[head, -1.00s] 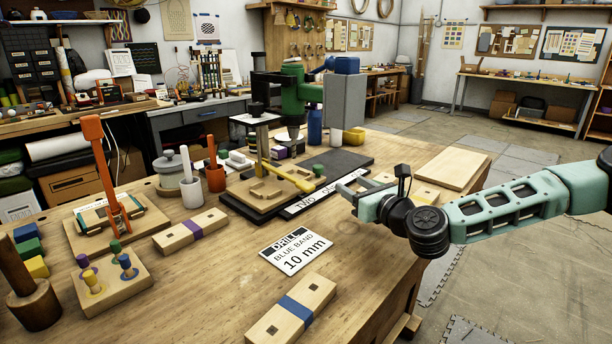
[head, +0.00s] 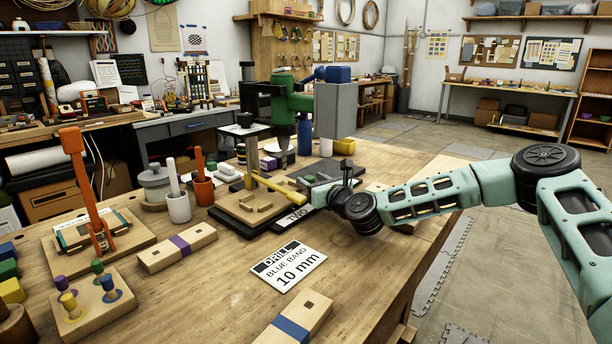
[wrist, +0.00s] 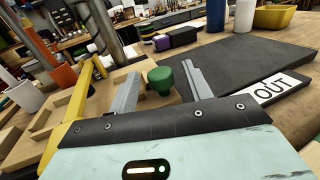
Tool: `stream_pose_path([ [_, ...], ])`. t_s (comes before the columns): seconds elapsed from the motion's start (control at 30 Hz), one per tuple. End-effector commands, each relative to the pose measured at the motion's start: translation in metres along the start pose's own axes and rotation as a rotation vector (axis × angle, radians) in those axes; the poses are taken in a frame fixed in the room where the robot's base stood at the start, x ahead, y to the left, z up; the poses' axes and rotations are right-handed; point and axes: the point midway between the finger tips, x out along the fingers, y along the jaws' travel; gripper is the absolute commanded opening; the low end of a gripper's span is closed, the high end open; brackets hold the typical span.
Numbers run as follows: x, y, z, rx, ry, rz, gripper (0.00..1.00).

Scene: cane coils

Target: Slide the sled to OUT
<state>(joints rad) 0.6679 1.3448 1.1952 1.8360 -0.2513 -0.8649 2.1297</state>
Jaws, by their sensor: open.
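The sled (head: 235,208) is a pale wooden plate on a dark track, below the green drill press (head: 283,100), with a yellow bar (head: 278,190) across it. In the wrist view, a green knob (wrist: 160,80) stands on its wooden part. My gripper (head: 308,183) is open at the sled's right end. In the wrist view, its fingers (wrist: 160,70) lie on either side of the knob; I cannot tell whether they touch it. The white OUT label (wrist: 271,88) is on the track's edge, right of the fingers. In the head view, my gripper hides the knob and part of the label strip.
The dark track (wrist: 245,55) is bare beyond the knob. A DRILL card (head: 289,267), a blue-banded block (head: 290,330) and a purple-banded block (head: 177,246) lie in front. White and orange cups (head: 203,190) stand left of the sled. A yellow bin (head: 344,146) stands behind.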

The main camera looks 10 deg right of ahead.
Motion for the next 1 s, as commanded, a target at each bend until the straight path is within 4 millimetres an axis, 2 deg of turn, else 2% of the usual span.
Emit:
stream_pose_path([
  [0.1, 0.018, 0.001, 0.001, 0.001, 0.000, 0.000, 0.49],
  [0.23, 0.031, 0.000, 0.000, 0.000, 0.000, -0.001, 0.49],
  [0.63, 0.038, 0.000, 0.000, 0.001, 0.000, 0.000, 0.49],
  [0.67, 0.038, 0.000, 0.000, 0.001, 0.000, 0.000, 0.44],
  [0.8, 0.037, 0.000, 0.000, 0.000, 0.000, 0.000, 0.05],
  [0.83, 0.037, 0.000, 0.000, 0.000, 0.000, 0.000, 0.00],
  [1.0, 0.040, -0.008, -0.003, 0.001, -0.001, -0.004, 0.00],
])
